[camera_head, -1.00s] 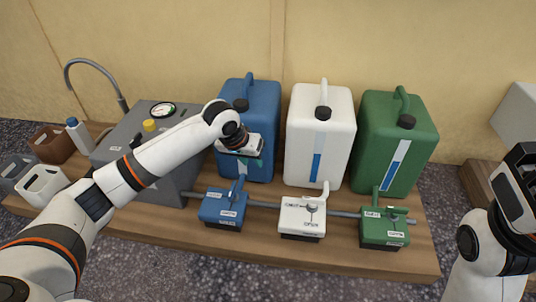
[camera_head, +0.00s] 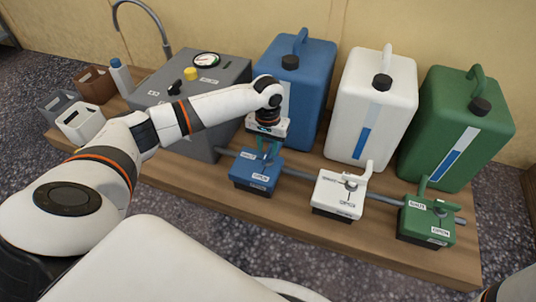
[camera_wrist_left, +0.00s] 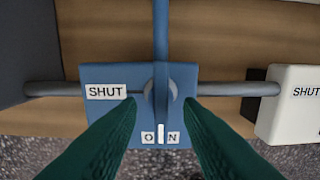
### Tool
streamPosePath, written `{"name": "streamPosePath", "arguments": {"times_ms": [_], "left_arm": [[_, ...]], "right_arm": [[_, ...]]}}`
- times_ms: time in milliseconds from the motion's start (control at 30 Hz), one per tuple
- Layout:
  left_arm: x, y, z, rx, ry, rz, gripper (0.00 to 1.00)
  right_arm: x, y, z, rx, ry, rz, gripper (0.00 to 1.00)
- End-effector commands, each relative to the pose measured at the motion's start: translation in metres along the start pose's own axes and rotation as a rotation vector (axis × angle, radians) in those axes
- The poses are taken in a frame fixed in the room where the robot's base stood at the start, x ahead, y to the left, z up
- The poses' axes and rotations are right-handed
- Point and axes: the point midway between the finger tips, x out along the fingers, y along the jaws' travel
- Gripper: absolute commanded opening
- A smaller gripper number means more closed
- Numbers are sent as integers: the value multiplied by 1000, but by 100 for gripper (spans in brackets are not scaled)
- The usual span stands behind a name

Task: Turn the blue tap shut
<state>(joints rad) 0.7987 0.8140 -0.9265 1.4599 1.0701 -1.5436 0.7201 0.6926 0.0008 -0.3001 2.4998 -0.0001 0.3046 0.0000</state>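The blue tap (camera_head: 255,172) is a blue block on a grey pipe, below and in front of the blue canister. In the left wrist view, its blue lever (camera_wrist_left: 161,40) runs from a round hub toward the top of the picture. A white pointer mark (camera_wrist_left: 160,133) at the opposite end lies over the OPEN label. The SHUT label (camera_wrist_left: 106,91) is left of the hub. My left gripper (camera_head: 269,147) is just above the tap. Its green fingers (camera_wrist_left: 160,103) are apart with nothing between them visibly gripped, one each side of the hub. My right gripper is out of view.
A white tap (camera_head: 340,194) and a green tap (camera_head: 427,220) sit to the right on the same pipe. Blue (camera_head: 310,75), white (camera_head: 385,95) and green (camera_head: 452,135) canisters stand behind. A grey machine (camera_head: 200,85) is at left.

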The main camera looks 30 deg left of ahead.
Motion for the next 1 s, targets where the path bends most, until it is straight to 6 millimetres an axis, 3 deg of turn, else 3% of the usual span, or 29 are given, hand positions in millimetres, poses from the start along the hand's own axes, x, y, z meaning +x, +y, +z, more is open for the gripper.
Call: {"name": "streamPosePath", "arguments": {"times_ms": [33, 133, 500, 700, 1000], "left_arm": [[10, 0, 0, 0, 1, 0, 33], [16, 0, 0, 0, -1, -1, 33], [17, 0, 0, 0, -1, -1, 33], [17, 0, 0, 0, -1, -1, 0], [16, 0, 0, 5, 0, -1, 0]], "right_arm": [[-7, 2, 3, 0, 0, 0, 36], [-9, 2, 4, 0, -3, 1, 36], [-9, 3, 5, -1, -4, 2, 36], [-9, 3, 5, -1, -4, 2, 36], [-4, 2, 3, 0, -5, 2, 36]]}}
